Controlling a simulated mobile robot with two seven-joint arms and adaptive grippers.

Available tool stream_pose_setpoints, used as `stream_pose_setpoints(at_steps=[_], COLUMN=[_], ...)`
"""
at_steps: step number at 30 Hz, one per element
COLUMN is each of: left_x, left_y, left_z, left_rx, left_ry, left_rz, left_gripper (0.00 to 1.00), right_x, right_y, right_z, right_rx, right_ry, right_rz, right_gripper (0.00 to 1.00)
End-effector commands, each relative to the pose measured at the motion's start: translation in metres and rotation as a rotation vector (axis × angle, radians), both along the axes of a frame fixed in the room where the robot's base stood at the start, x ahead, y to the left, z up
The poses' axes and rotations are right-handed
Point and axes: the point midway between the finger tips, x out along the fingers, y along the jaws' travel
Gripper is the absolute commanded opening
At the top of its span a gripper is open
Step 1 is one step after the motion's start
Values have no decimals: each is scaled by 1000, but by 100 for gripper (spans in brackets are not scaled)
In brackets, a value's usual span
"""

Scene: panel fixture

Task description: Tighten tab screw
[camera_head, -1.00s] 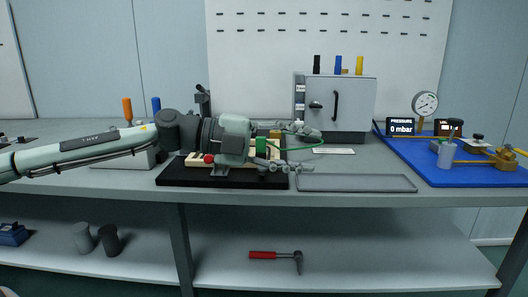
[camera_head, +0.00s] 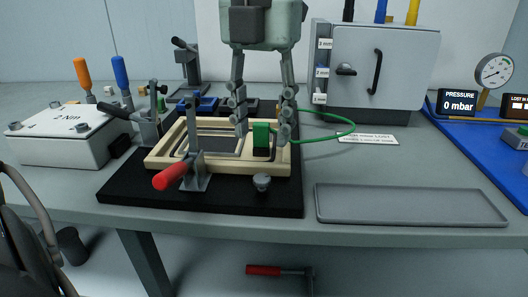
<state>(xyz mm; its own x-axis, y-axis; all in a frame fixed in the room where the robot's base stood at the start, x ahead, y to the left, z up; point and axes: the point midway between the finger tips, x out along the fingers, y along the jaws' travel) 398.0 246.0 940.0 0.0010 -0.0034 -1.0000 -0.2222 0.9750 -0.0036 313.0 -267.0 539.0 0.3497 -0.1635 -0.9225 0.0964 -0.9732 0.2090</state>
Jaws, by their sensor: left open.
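The pale wooden panel frame (camera_head: 165,155) lies on a black base (camera_head: 240,197) on the bench. A green block (camera_head: 261,134) with a black lower part sits at its right side, with a green cable (camera_head: 335,136) running off to the right. My left gripper (camera_head: 263,132) points down over the frame. Its fingers are open, one on each side of the green block, with a gap to the left finger; I cannot tell whether the right finger touches. A small grey knob (camera_head: 262,182) stands on the base's front edge. I cannot make out the tab screw. My right gripper is not seen.
A red-handled clamp (camera_head: 178,171) stands at the frame's front. A white box marked 2 Nm (camera_head: 70,137) is at left, with orange (camera_head: 83,72) and blue (camera_head: 121,71) handles behind. A grey cabinet (camera_head: 378,72) stands behind. The grey tray (camera_head: 410,204) at right is empty.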

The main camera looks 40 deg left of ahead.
Motion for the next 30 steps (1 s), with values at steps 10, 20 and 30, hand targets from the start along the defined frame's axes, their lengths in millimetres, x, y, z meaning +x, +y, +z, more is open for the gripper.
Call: stream_pose_setpoints(at_steps=[10, 20, 30], left_x=[-2, -1, -1], left_y=[0, 0, 0], left_z=[-51, -76, -76], left_rx=[4, 3, 3], left_ry=[6, 2, 1], left_rz=[0, 1, 2], left_gripper=[43, 43, 27], right_x=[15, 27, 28], right_y=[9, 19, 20], right_z=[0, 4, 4], right_rx=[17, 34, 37], right_ry=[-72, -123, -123], right_rz=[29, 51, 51], right_gripper=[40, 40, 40])
